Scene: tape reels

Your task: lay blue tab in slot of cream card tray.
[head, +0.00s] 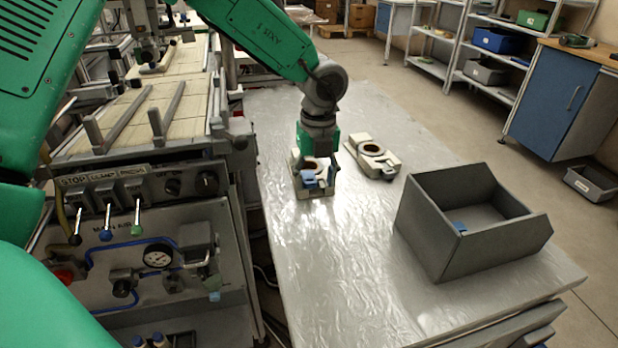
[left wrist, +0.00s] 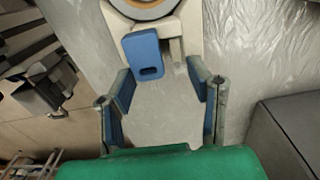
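A cream card tray (head: 318,191) stands on the silver-covered table under my left gripper (head: 316,165). In the left wrist view the tray (left wrist: 193,32) has a round ring at the top edge. The blue tab (left wrist: 143,55), a flat piece with a small oblong hole, lies against the tray's near side, slightly tilted. Whether it sits fully in the slot I cannot tell. My left gripper (left wrist: 160,80) is open, its blue-padded fingers apart on either side below the tab, with nothing between them. My right gripper is out of view.
A second cream tray with a ring (head: 384,166) stands to the right. A grey open bin (head: 425,222) with a small blue piece (head: 459,226) inside stands at the table's right. The control panel machine (head: 150,230) borders the left. The table's front middle is clear.

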